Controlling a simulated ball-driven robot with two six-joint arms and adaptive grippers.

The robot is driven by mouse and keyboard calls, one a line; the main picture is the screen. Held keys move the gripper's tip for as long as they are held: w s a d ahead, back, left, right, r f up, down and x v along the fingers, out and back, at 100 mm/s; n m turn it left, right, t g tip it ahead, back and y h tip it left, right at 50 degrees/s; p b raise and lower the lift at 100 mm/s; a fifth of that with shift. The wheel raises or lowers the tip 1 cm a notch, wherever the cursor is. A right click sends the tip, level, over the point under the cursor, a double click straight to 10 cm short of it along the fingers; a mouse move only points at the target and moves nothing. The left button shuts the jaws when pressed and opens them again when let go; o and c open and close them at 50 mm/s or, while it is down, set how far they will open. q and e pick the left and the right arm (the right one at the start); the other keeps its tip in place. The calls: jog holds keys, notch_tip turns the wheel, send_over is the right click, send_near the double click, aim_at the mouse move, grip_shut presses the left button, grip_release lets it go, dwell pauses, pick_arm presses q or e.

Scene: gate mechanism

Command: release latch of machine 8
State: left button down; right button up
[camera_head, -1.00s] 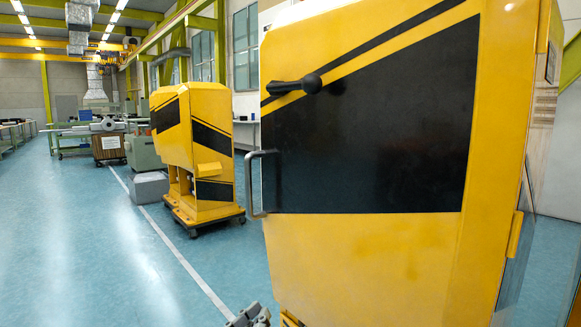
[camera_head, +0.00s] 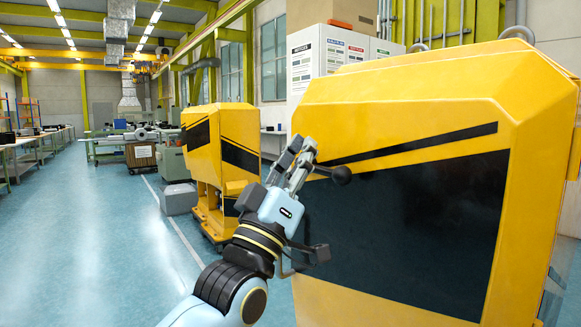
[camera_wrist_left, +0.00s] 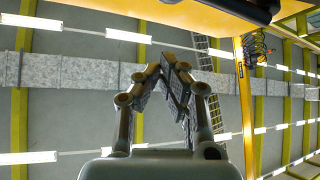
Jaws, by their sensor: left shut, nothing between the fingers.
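A yellow machine (camera_head: 400,120) with a black panel (camera_head: 440,225) stands close on the right in the head view; no number on it is readable. Its black latch lever with a ball knob (camera_head: 341,176) is at the panel's upper left, partly hidden by my gripper. My left gripper (camera_head: 301,150) is just left of the knob, pointing up, shut and empty. Whether it touches the lever I cannot tell. In the left wrist view the fingers (camera_wrist_left: 168,75) meet, with a yellow edge (camera_wrist_left: 205,15) above them. My right gripper is not in view.
The blue floor (camera_head: 90,230) on the left is clear.

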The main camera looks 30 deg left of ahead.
pick_arm(q)
jog(key=w+d+f, duration=0.1)
jog(key=w+f, duration=0.1)
jog(key=shift+w+d+p, duration=0.35)
jog(key=shift+d+p, duration=0.05)
